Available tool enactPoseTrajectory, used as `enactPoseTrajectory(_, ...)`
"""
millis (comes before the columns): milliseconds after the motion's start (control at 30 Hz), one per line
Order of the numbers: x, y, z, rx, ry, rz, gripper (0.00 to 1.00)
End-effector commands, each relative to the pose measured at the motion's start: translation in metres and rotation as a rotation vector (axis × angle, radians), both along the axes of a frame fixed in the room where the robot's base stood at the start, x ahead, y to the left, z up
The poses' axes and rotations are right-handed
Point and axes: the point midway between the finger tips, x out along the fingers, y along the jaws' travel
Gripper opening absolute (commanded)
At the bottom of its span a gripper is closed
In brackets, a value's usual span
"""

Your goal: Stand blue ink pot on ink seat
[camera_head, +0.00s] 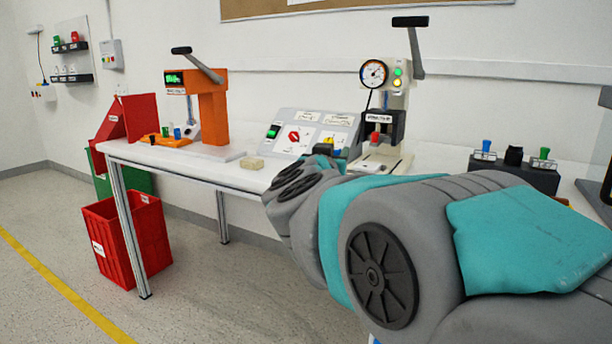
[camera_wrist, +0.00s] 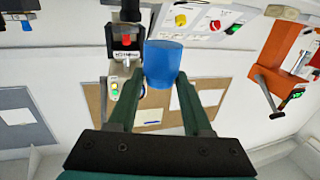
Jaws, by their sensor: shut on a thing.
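The blue ink pot (camera_wrist: 163,60) is a plain blue cylinder in the wrist view. My gripper (camera_wrist: 158,76) is shut on it, with one dark green finger on each side. The pot is held in the air, clear of any surface that I can make out. In the head view my own arm covers most of the gripper, and I cannot clearly make out the held pot there. I cannot tell for sure which part is the ink seat.
A white press with a gauge (camera_head: 375,75) stands behind my arm, beside a switch panel (camera_head: 309,130). An orange press (camera_head: 211,112) stands at the left of the white table (camera_head: 215,170), near small blue and green pieces. A black block (camera_head: 515,178) with coloured pieces stands at right.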

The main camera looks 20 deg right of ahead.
Motion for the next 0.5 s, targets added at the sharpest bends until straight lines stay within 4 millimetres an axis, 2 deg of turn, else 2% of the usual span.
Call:
enactPoseTrajectory(167, 0.002, -0.009, -0.001, -0.002, 0.001, -0.010, 0.00)
enactPoseTrajectory(500, 0.059, -0.023, -0.008, -0.001, 0.003, -0.009, 0.00)
